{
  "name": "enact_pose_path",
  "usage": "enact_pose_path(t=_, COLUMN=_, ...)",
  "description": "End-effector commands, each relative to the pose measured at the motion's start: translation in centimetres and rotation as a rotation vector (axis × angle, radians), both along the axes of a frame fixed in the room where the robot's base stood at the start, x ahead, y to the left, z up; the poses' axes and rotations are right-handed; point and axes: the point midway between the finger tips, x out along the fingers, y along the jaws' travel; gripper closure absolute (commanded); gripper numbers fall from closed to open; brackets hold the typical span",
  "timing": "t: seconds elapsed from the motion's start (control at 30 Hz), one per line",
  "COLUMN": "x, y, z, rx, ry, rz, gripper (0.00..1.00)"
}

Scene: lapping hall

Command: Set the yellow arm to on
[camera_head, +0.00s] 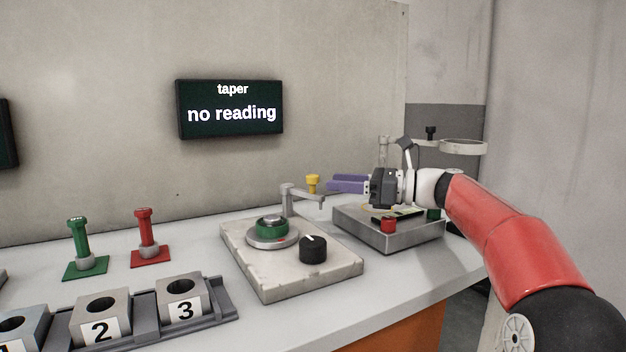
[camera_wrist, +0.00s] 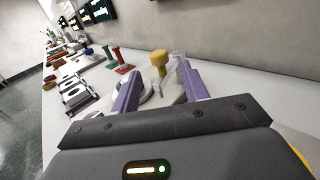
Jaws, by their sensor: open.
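The yellow knob (camera_head: 313,183) stands upright at the back of the taper gauge, by its grey swing arm (camera_head: 305,194). The gauge is a pale slab (camera_head: 268,272) with a green ring (camera_head: 271,227) on a round plate and a black dial (camera_head: 313,250). My gripper (camera_head: 331,184) has purple fingers and is just right of the knob, pointing left. In the wrist view the yellow knob (camera_wrist: 158,62) shows between and beyond the open fingertips (camera_wrist: 161,72). I cannot tell whether either finger touches it. The display (camera_head: 230,108) reads "taper" and "no reading".
A grey box (camera_head: 390,235) with red and green buttons lies beneath my wrist. A stand with a round plate (camera_head: 463,146) is behind it. Green (camera_head: 80,240) and red (camera_head: 146,235) posts and numbered blocks (camera_head: 183,301) are to the left. The wall closes the back.

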Motion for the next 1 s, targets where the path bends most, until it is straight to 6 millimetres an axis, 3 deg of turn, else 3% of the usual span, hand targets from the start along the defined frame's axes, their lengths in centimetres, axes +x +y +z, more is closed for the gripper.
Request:
enact_pose_path(t=0.2, x=0.8, y=3.6, z=-0.1, rx=0.000, ry=-0.001, rz=0.003, gripper=0.55)
enact_pose_path(t=0.4, x=1.4, y=5.9, z=-0.1, rx=-0.001, ry=-0.001, rz=0.001, gripper=0.55)
enact_pose_path(t=0.77, x=1.6, y=6.4, z=-0.1, rx=-0.001, ry=-0.001, rz=-0.001, gripper=0.55)
enact_pose_path(t=1.0, x=1.5, y=6.4, z=-0.1, rx=-0.001, ry=-0.001, rz=-0.001, gripper=0.87)
